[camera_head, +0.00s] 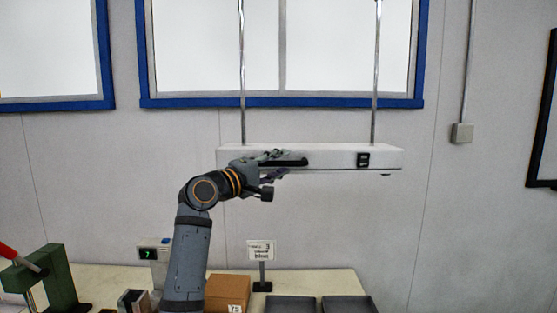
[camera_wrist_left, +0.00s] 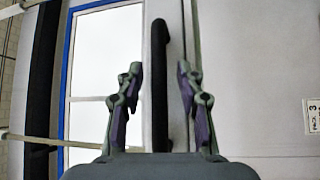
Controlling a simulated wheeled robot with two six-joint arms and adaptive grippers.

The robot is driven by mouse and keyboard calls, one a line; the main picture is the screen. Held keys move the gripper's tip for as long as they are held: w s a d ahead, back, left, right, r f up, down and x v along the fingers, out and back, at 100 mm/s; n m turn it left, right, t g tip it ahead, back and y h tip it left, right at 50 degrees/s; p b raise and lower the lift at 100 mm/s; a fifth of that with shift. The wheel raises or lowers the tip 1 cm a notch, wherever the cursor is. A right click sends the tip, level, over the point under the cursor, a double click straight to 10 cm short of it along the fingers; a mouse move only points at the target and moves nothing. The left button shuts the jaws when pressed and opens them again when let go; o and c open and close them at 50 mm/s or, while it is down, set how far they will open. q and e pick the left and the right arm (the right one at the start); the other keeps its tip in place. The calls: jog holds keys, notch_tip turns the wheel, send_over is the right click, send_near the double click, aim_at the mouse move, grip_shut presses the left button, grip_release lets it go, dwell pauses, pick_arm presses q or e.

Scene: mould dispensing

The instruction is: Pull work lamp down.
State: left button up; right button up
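The work lamp (camera_head: 335,155) is a long white box hanging level from two metal rods above the bench. It has a black handle (camera_head: 292,163) on its front face and a dark switch-like patch to the right. My left gripper (camera_head: 274,165) is at the lamp's left half, in front of the handle, and partly covers it. In the left wrist view the handle (camera_wrist_left: 160,90) runs between the two spread fingers of the gripper (camera_wrist_left: 158,82), with a gap on each side. My right gripper is not in view.
The bench (camera_head: 335,285) below holds a green press (camera_head: 55,275), a small display box (camera_head: 153,252), a cardboard box (camera_head: 228,290), a sign on a stand (camera_head: 261,251) and two dark trays (camera_head: 291,304). The space between lamp and sign is free.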

pick_arm(q)
jog(key=shift+c, duration=0.2)
grip_shut()
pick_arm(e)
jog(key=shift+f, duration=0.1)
